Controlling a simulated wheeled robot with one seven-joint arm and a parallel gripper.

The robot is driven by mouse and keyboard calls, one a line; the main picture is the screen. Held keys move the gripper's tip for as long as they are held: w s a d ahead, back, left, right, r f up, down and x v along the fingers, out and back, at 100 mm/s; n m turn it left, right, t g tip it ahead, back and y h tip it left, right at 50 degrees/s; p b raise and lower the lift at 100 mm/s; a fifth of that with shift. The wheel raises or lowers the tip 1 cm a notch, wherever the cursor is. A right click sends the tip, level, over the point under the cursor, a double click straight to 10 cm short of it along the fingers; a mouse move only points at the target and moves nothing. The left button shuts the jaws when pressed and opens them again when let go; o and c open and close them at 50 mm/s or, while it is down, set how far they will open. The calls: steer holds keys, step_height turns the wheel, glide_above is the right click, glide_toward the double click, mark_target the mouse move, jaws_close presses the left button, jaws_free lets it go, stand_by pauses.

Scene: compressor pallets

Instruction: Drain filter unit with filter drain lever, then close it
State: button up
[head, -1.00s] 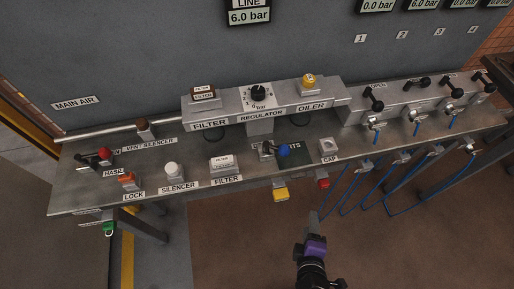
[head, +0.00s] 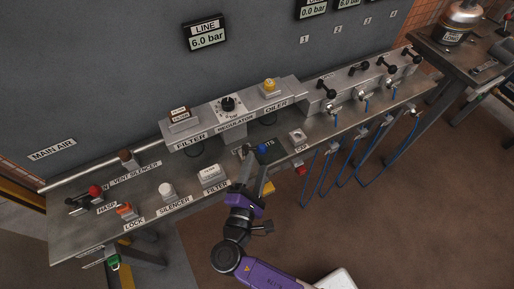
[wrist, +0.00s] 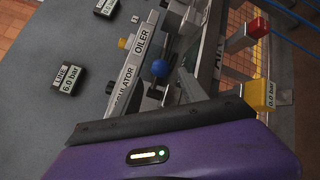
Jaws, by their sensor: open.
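The filter unit (head: 184,128) is the left part of the grey block at the back of the bench, labelled FILTER, with a brown-and-white labelled piece on top. A dark rounded part shows below it. No lever clearly labelled as the filter drain can be made out. My gripper (head: 247,163) is open, over the bench's front edge, close to the blue ball knob (head: 267,146). That knob also shows in the wrist view (wrist: 160,68), just beyond my gripper; contact cannot be told. My gripper partly hides the area around the knob.
The regulator dial (head: 228,104) and oiler (head: 270,88) adjoin the filter unit. A silencer (head: 167,190), a spare filter piece (head: 209,174) and a cap (head: 297,136) stand along the front. Blue hoses (head: 345,165) hang at right. A yellow gauge (wrist: 258,95) reads 0.0 bar.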

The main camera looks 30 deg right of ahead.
mark_target(262, 148)
steer(key=p+x, duration=0.1)
steer(key=x, duration=0.5)
steer(key=shift+w+d, duration=0.25)
steer(key=shift+d, duration=0.05)
steer(key=shift+c, duration=0.4)
jaws_close()
